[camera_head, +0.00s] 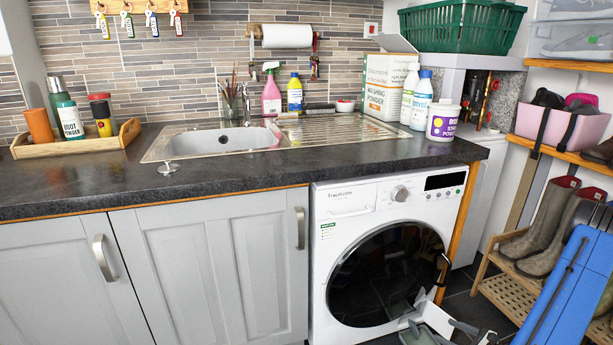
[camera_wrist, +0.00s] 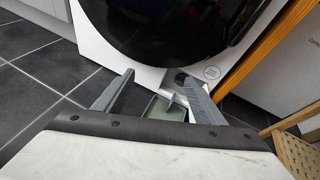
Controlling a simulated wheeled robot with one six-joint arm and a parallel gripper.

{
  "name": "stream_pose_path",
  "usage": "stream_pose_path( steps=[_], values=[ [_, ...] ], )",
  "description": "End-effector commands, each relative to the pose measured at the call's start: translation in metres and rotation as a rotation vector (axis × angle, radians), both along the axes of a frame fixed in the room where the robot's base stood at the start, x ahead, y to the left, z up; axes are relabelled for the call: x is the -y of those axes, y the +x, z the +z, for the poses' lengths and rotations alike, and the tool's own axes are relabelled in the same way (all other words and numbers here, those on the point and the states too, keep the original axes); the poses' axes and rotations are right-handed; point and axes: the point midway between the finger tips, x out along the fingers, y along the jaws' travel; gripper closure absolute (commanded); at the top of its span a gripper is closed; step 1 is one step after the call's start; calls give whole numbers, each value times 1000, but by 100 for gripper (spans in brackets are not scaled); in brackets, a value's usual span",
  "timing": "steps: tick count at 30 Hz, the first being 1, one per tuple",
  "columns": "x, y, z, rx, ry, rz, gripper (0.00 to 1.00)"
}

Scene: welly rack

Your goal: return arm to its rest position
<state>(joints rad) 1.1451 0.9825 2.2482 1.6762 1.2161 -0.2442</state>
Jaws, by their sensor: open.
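My gripper (camera_wrist: 160,77) is open in the wrist view, its two grey fingers spread in front of the lower front of the washing machine (camera_wrist: 150,60). A small grey-green piece (camera_wrist: 163,109) shows between and beyond the fingers, low by the machine's base; I cannot tell whether it touches them. No object is visibly gripped. In the head view, the white washing machine (camera_head: 328,270) stands under the counter with its dark round door shut. Parts of my arm show at the bottom right, beside the machine's lower right corner.
Brown wellies (camera_head: 545,225) stand on a wooden rack (camera_head: 497,290) at the right. The dark counter (camera_head: 240,182) holds a sink (camera_head: 225,141), a wooden tray (camera_head: 98,145) and several bottles. Dark tiled floor (camera_wrist: 30,105) is clear at the left of the wrist view.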

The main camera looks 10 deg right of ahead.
Motion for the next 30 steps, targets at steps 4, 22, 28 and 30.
stream_pose_path(
  steps=[4, 22, 28, 30],
  values=[
    [-32, 23, 50, 25, -69, 152, 36],
    [-178, 45, 207, 89, -360, 730, 36],
    [-225, 33, 249, 104, -475, 911, 36],
    [-241, 27, 261, 109, -517, 973, 36]
  ],
)
